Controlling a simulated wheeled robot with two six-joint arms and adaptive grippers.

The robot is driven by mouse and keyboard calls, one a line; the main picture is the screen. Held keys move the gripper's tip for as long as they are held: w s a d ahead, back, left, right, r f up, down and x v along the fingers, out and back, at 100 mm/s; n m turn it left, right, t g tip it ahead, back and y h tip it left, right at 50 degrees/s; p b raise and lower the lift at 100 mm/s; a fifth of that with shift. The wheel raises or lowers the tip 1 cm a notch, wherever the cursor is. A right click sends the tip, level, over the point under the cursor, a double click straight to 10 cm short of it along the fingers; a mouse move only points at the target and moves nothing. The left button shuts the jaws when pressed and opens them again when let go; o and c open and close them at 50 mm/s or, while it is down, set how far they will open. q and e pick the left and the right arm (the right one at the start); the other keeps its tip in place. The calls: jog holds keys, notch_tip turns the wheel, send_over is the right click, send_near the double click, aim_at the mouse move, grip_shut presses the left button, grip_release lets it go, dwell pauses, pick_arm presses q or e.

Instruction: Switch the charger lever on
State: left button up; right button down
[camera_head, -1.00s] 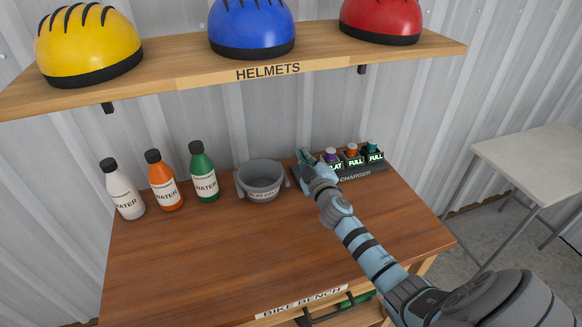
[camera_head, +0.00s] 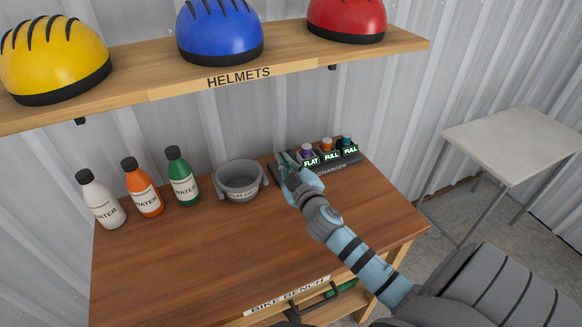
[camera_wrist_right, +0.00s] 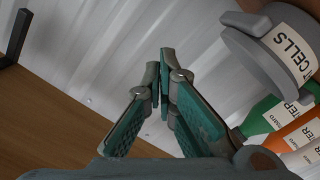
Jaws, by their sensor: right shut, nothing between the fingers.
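The black charger (camera_head: 334,166) sits at the back right of the bench. Its slots hold cells with purple, orange and teal tops; the purple one (camera_head: 307,149) is labelled FLAT, the other two FULL. My right gripper (camera_head: 282,158) is shut and empty at the charger's left end, its fingers pointing toward the wall. I cannot make out the lever; the gripper covers that end of the charger. In the right wrist view the shut fingertips (camera_wrist_right: 167,52) show against the corrugated wall. My left gripper is not in view.
A grey FLAT CELLS pot (camera_head: 240,187) stands left of the gripper; it also shows in the wrist view (camera_wrist_right: 262,50). White, orange and green water bottles (camera_head: 182,180) stand further left. A helmet shelf (camera_head: 150,88) hangs above. The bench front (camera_head: 200,265) is clear.

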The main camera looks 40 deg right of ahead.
jog(key=v, duration=0.4)
dwell(0.5)
